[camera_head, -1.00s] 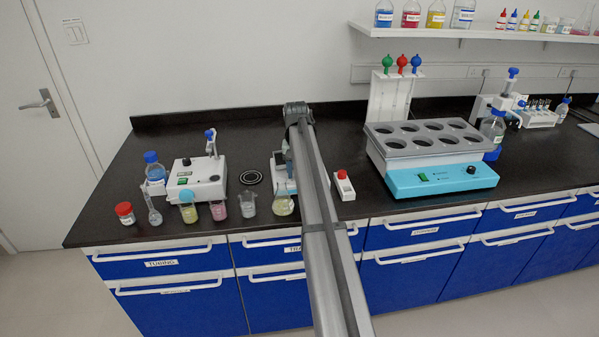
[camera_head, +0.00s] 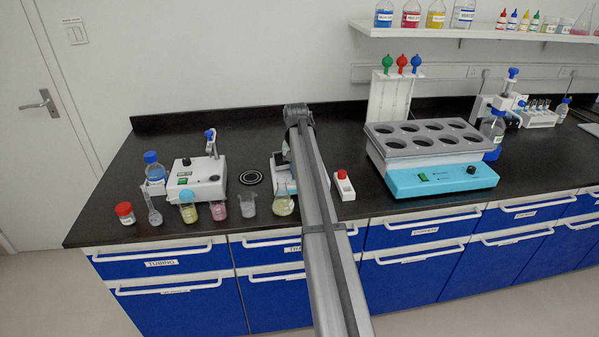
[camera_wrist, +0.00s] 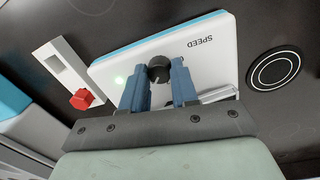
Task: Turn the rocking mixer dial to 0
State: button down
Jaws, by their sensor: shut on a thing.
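The mixer is a white box with a blue edge and the word SPEED. Its front panel (camera_wrist: 205,58) shows in the wrist view, and it stands mostly behind my arm in the head view (camera_head: 281,187). Its black round dial (camera_wrist: 159,68) sits between the two blue fingers of my gripper (camera_wrist: 158,84), which is shut on it. The dial's setting cannot be read, and no scale numbers are legible. In the head view, the fingertips are hidden.
A white box with a red knob (camera_head: 342,174) stands right of the mixer. A black ringed pad (camera_head: 251,177) lies left. A flask (camera_head: 283,202) stands close in front, with several beakers further left. A blue multi-hole unit (camera_head: 443,180) stands further right.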

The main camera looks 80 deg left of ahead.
jog(key=shift+n, duration=0.3)
jog(key=n, duration=0.5)
jog(key=shift+n, duration=0.4)
jog(key=n, duration=0.3)
jog(key=shift+n+y, duration=0.3)
jog(key=n, duration=0.3)
jog(key=shift+n, duration=0.3)
jog(key=n, duration=0.6)
jog(key=shift+w+g, duration=0.1)
jog(key=shift+g, duration=0.2)
jog(key=n, duration=0.7)
jog(key=shift+n, duration=0.3)
